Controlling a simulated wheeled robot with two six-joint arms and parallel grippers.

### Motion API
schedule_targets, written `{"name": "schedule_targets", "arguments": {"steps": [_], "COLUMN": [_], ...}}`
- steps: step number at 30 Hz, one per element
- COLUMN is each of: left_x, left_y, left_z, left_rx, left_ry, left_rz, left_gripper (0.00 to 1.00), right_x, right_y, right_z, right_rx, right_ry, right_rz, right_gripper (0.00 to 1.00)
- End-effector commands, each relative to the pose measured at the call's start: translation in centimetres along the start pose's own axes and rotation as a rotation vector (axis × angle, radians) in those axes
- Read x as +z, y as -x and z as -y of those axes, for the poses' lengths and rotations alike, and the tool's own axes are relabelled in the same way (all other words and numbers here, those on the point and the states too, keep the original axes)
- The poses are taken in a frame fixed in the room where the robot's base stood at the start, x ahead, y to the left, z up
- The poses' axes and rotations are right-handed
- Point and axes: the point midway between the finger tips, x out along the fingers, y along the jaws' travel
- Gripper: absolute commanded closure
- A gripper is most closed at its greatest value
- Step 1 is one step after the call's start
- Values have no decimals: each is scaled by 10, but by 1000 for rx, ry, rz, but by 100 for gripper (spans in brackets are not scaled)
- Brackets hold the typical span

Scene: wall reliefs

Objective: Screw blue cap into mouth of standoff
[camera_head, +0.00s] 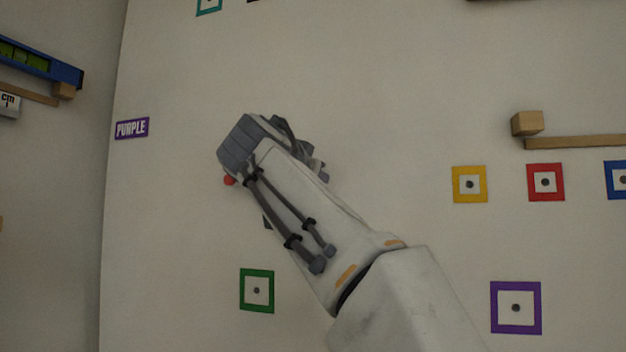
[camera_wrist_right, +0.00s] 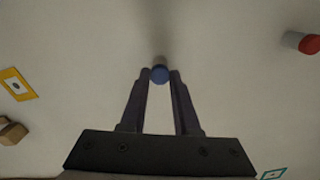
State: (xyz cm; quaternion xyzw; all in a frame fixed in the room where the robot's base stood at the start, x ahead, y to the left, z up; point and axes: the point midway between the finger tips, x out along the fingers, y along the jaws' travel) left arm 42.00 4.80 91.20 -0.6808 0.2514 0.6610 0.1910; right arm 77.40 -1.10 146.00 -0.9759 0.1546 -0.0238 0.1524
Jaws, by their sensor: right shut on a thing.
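The blue cap (camera_wrist_right: 159,74) is between the fingertips of my right gripper (camera_wrist_right: 160,77) in the right wrist view, and the jaws are shut on it. It faces the pale wall. A small greyish shape shows just beyond the cap; I cannot tell whether it is the standoff's mouth or whether the cap touches it. In the head view my right arm reaches up from the lower right and hides its own fingers and the blue cap. My left gripper is not in view.
A red cap (camera_wrist_right: 310,44) on a grey standoff (camera_wrist_right: 291,39) sticks out from the wall. Coloured square frames, such as the green one (camera_head: 257,310) and yellow one (camera_head: 469,203), lie around my arm. A wooden block (camera_head: 527,123) and ledge (camera_head: 575,142) protrude at right.

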Motion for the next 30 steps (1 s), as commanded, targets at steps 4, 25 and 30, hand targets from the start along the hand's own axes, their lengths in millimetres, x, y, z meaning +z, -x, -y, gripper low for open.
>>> {"name": "schedule_targets", "arguments": {"steps": [4,25,30], "left_x": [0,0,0], "left_y": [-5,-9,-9], "left_z": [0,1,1], "left_rx": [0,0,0], "left_ry": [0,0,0], "left_rz": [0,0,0], "left_gripper": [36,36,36], "right_x": [1,0,0], "right_y": [0,-1,-1], "right_z": [0,0,0], "right_rx": [-2,-2,-2], "right_ry": [-194,-667,-678], "right_rz": [-1,0,0], "right_gripper": [100,100,100]}}
